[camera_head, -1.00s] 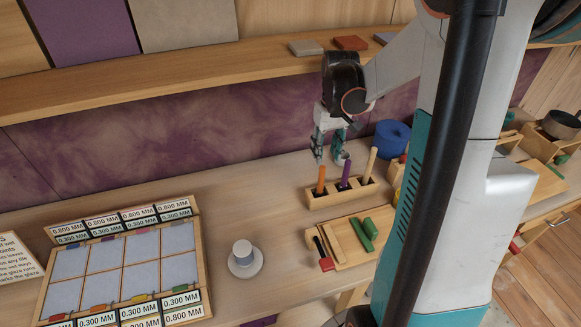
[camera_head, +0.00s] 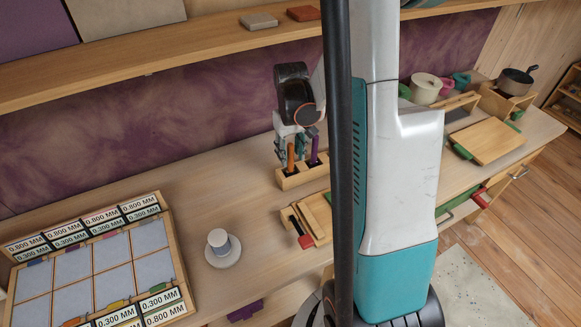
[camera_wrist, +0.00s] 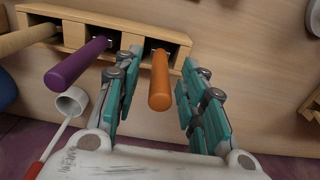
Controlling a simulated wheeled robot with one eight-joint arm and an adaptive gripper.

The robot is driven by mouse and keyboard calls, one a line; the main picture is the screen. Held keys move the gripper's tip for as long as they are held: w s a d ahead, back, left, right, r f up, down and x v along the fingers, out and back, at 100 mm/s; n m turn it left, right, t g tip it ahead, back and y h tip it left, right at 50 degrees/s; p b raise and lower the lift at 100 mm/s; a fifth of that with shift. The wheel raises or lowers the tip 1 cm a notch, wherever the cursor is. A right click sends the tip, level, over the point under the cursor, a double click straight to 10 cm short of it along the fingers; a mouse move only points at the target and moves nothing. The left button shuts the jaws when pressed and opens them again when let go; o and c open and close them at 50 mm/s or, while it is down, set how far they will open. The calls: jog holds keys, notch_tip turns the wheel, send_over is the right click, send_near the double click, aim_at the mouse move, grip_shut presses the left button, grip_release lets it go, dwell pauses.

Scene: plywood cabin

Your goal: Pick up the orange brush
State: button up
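The orange brush (camera_wrist: 160,82) stands in an end slot of a wooden holder (camera_wrist: 115,28). In the head view the orange brush (camera_head: 291,156) is partly hidden by my gripper. My gripper (camera_wrist: 158,88) is open, with one teal-padded finger on each side of the orange handle. A gap shows between the handle and each finger. In the head view my gripper (camera_head: 292,150) is low over the holder (camera_head: 300,178). A purple brush (camera_wrist: 80,63) stands in the middle slot, just outside the left finger. A pale wooden handle (camera_wrist: 28,38) is in the far slot.
A white cup on a saucer (camera_head: 223,257) stands left of the holder. A tray of glaze tiles (camera_head: 92,268) is farther left. A wooden tray with tools (camera_head: 313,217) lies in front. The shelf (camera_head: 170,55) runs above. In the wrist view a white cup-like thing (camera_wrist: 71,102) is near the purple brush.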

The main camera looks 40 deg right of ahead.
aim_at(291, 144)
notch_tip(291, 144, down, 3)
jog(key=shift+f+b, duration=0.15)
jog(key=shift+b, duration=0.2)
grip_shut()
notch_tip(291, 144, up, 8)
jog(key=shift+f+p, duration=0.1)
jog(key=shift+p, duration=1.15)
jog(key=s+a, duration=0.2)
jog(key=s, duration=0.6)
jog(key=s+a+p, duration=0.1)
jog(key=s+a, duration=0.1)
jog(key=s, duration=0.7)
jog(key=shift+s+a+f, duration=0.2)
jog(key=shift+a+f, duration=0.1)
jog(key=shift+f, duration=0.05)
